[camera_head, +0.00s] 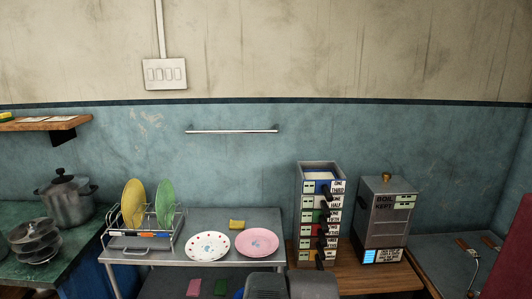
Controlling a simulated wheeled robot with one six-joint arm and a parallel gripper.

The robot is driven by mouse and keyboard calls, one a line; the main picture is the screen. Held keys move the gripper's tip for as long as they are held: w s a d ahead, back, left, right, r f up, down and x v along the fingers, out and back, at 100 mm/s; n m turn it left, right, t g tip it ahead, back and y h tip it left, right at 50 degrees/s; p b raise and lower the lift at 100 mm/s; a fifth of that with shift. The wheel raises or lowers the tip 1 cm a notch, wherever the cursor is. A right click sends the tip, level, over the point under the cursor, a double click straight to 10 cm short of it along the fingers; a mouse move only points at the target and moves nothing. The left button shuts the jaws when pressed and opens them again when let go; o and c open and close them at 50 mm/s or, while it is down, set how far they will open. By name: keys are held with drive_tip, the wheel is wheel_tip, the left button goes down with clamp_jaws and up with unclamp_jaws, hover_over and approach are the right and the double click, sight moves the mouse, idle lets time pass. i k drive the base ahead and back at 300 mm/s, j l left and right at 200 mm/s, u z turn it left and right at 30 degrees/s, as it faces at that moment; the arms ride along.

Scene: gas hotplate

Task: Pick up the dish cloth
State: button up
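No item is plainly a dish cloth. A small flat pink piece (194,287) and a small flat green piece (220,287) lie side by side below the front edge of the metal table; they may be cloths, but they are too small to tell. A small yellow piece (237,225), like a sponge or folded cloth, lies on the table between and behind two plates. Dark grey parts at the bottom centre seem to be my arm. My gripper's fingertips do not show.
The metal table (262,217) holds a dish rack (142,245) with upright plates, a white plate (208,246) and a pink plate (257,242). A tall drawer stack (319,215) and a metal boiler (384,217) stand right. The wall rail (232,130) is bare. Pots (66,202) stand left.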

sight(233, 224)
drive_tip(key=i+l+u, duration=0.2)
drive_tip(key=i+u, duration=0.2)
drive_tip(key=i+l+u, duration=0.75)
drive_tip(key=k+j, duration=0.05)
drive_tip(key=k, duration=0.05)
